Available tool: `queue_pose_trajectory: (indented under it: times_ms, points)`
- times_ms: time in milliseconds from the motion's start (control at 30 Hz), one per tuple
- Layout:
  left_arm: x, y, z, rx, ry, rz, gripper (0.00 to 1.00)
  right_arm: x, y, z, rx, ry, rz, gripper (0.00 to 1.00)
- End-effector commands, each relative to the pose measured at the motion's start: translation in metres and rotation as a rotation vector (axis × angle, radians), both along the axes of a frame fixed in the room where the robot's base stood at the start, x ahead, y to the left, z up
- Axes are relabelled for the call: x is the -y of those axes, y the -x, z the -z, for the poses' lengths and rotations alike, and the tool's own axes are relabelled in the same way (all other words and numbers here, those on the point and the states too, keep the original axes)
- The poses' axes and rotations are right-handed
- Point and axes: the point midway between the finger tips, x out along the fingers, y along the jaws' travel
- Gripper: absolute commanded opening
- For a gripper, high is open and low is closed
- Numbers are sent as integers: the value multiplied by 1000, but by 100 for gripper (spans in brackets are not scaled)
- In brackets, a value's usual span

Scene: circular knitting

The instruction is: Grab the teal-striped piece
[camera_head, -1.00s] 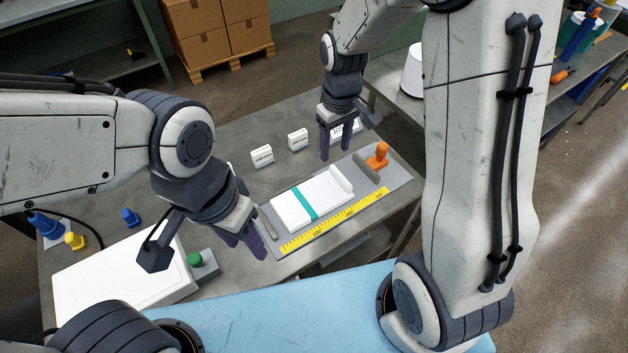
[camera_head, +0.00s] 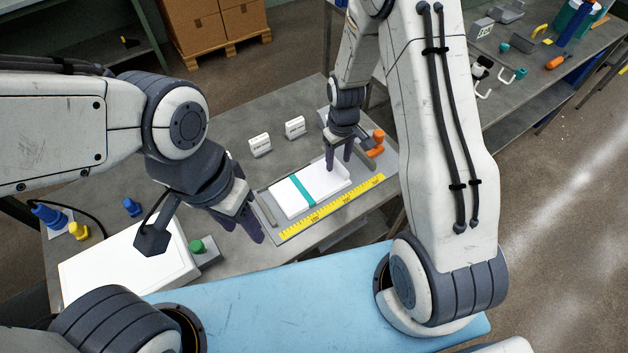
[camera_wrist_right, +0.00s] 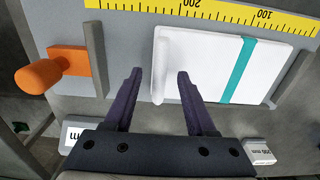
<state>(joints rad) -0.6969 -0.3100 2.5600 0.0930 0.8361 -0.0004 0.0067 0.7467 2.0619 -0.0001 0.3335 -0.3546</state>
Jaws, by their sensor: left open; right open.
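The teal-striped piece (camera_head: 304,188) is a flat white fabric with one teal band and a rolled edge at its right end. It lies on a grey measuring plate (camera_head: 275,236) along a yellow ruler (camera_head: 333,205). In the right wrist view the piece (camera_wrist_right: 270,75) lies with its rolled edge (camera_wrist_right: 162,68) between my right gripper's open fingers (camera_wrist_right: 155,85). In the head view my right gripper (camera_head: 346,158) is over the piece's right end; whether its fingers touch the piece cannot be told. My left gripper (camera_head: 240,227) is open and empty, left of the plate.
An orange clamp handle (camera_head: 377,140) stands at the plate's right end. Two white label blocks (camera_head: 260,145) (camera_head: 295,127) stand behind the plate. A green button (camera_head: 197,246) and white box (camera_head: 130,268) are at the left. A blue surface (camera_head: 300,300) lies in front.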

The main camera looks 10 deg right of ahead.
Motion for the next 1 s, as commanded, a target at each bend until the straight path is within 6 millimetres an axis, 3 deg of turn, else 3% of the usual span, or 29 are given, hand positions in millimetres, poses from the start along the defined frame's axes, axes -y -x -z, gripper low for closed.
queue_pose_trajectory:
  times_ms: [233,367,400,1000]
  points:
    - [0,0,0,0,0,0,50,0,0,2,0,0,0,56]
    - [0,0,0,0,0,0,50,0,0,2,0,0,0,7]
    - [0,0,0,0,0,0,50,0,0,2,1,0,0,0]
    - [0,0,0,0,0,0,50,0,0,2,1,0,0,0]
